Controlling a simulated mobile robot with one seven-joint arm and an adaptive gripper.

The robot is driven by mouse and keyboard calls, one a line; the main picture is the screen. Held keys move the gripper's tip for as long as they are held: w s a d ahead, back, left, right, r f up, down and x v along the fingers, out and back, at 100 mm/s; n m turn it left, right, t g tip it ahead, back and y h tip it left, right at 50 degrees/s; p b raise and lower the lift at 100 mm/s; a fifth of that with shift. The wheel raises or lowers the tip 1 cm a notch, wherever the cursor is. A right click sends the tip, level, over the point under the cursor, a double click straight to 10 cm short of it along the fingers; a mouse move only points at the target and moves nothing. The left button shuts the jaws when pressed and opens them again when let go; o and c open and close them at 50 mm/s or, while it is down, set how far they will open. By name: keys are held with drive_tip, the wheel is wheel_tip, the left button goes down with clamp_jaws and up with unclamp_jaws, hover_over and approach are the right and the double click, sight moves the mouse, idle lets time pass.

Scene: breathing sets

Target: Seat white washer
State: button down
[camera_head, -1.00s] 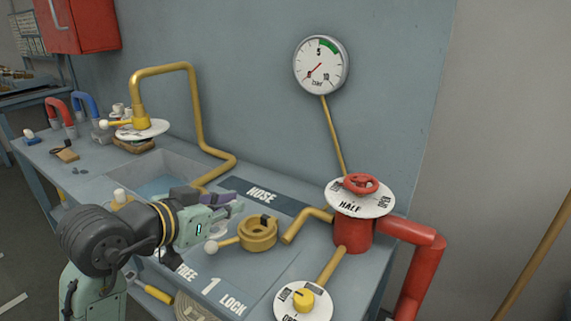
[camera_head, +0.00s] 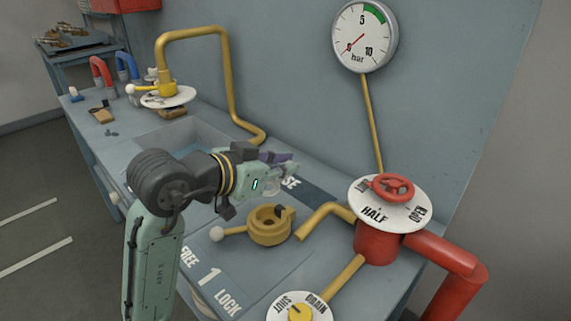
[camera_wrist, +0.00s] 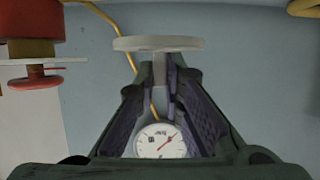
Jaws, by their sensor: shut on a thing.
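In the wrist view a pale, off-white disc (camera_wrist: 158,43) with a short stem sits at my fingertips; I take it to be the white washer. My gripper (camera_wrist: 160,85) is shut on its stem. In the head view my gripper (camera_head: 291,169) is above and behind the yellow ring-shaped coupling (camera_head: 270,226), clear of it. There the washer cannot be made out, hidden by the fingers. The coupling has a round opening on top, a dark catch and a lever with a white ball (camera_head: 216,234). It stands on the bench by the FREE 1 LOCK label.
A yellow pipe end (camera_head: 312,221) lies right of the coupling. The red valve (camera_head: 376,243) with its HALF dial stands further right. A SHUT/DRAIN dial (camera_head: 300,309) is in front. A gauge (camera_head: 364,37) hangs on the wall. A sink (camera_head: 178,137) is behind my arm.

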drive_tip(key=shift+f+b, duration=2.35)
drive_tip(key=shift+f, duration=0.6)
drive_tip(key=shift+f+b, duration=0.8)
drive_tip(key=shift+f, duration=0.25)
drive_tip(key=c, duration=1.6)
unclamp_jaws()
drive_tip(key=shift+s+a, duration=0.1)
drive_tip(key=shift+a, duration=0.05)
drive_tip(key=v, duration=1.1)
drive_tip(key=shift+s+a+r, duration=0.2)
drive_tip(key=shift+s+r, duration=0.05)
drive_tip(key=shift+s, duration=0.05)
